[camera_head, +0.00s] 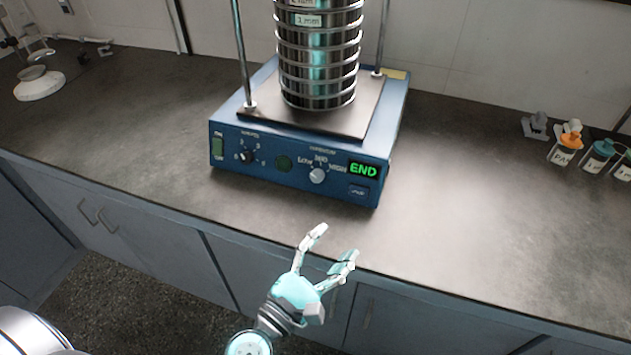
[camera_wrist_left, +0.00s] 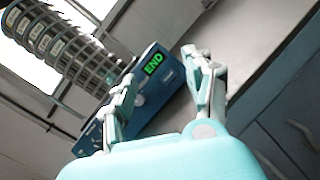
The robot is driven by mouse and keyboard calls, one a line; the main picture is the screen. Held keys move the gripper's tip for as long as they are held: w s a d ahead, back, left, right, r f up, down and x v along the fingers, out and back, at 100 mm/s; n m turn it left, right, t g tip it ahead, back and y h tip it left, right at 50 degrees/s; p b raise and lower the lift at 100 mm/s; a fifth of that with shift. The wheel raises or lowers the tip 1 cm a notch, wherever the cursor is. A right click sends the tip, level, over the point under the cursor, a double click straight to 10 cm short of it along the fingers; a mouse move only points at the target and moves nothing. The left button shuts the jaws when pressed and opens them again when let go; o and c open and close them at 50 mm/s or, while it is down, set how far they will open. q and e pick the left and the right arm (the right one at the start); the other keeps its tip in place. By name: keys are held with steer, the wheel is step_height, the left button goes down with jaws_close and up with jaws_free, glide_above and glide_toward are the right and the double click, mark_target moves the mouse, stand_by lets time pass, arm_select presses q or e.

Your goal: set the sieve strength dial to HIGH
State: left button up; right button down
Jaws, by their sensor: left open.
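The strength dial (camera_head: 317,175) is a light round knob on the front panel of the blue sieve shaker (camera_head: 230,160). Labels for low, mid and HIGH sit around it, and its pointer looks roughly upward, near the middle label. My left gripper (camera_head: 336,243) is open and empty, in front of and below the panel, apart from the dial. My right gripper is not in view.
A stack of metal sieves (camera_head: 318,60) stands on the shaker between two upright rods. Small jars with coloured lids (camera_head: 598,155) stand at the right, and a white round device (camera_head: 40,84) at the far left. The counter (camera_head: 480,200) right of the shaker is clear.

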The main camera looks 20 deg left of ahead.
arm_select(q)
steer(key=a+f+n+y, duration=0.4)
steer(key=a+n+y, duration=0.3)
steer(key=n, duration=0.6)
steer(key=n+p, duration=0.1)
steer(key=p, duration=0.3)
glide_toward(317, 179)
steer(key=shift+y, duration=0.4)
steer(key=w, duration=0.7)
steer(key=shift+w+a, duration=0.15)
steer(key=shift+w, duration=0.85)
jaws_close()
